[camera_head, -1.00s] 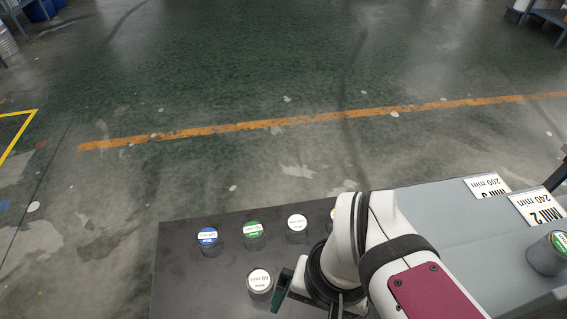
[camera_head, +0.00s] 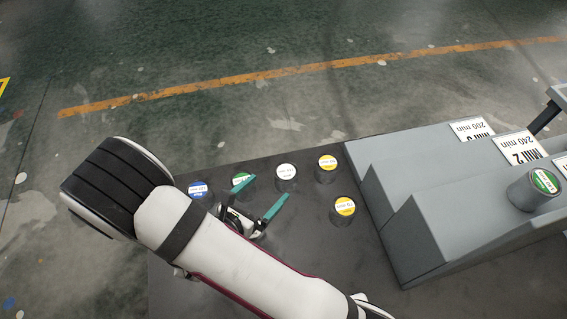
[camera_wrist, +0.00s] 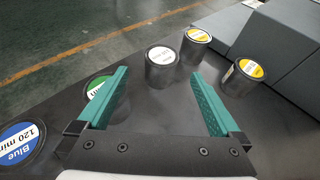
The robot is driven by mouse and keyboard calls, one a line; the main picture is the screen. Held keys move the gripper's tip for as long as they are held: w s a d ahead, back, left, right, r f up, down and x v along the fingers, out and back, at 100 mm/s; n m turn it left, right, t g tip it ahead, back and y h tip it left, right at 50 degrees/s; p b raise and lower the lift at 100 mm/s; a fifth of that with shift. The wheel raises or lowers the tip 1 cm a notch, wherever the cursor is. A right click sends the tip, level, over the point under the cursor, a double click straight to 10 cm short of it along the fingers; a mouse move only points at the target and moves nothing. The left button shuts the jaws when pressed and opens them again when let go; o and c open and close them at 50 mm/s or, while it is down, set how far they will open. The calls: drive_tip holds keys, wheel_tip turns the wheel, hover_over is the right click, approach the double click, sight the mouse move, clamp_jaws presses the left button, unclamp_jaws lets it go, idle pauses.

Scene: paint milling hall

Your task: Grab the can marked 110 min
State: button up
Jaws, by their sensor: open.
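My gripper (camera_head: 268,187) is open and empty, with teal fingers above the dark table. I cannot read 110 min on any can. A white-labelled can (camera_head: 287,172) stands upright just beyond the fingertips; in the wrist view it (camera_wrist: 161,68) sits ahead of the gap between the fingers (camera_wrist: 160,78). A green-labelled can (camera_head: 239,180) is partly hidden by the left finger; in the wrist view only part of its label (camera_wrist: 96,88) shows. A blue can (camera_head: 198,188) reads Blue 120 min in the wrist view (camera_wrist: 20,143). Two yellow-labelled cans (camera_head: 327,163) (camera_head: 343,206) stand to the right.
A grey stepped rack (camera_head: 408,222) stands on the table's right, with signs for Mill 2, 240 min (camera_head: 519,148) and 200 min (camera_head: 472,130). A green-labelled can (camera_head: 535,190) stands on it. My arm covers the table's front left. The table (camera_head: 330,265) is bare before the rack.

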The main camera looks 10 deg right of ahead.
sight(282, 176)
drive_tip(key=x, duration=1)
drive_tip(key=shift+s+f, duration=0.1)
drive_tip(key=shift+s, duration=0.05)
drive_tip(key=c, duration=1.5)
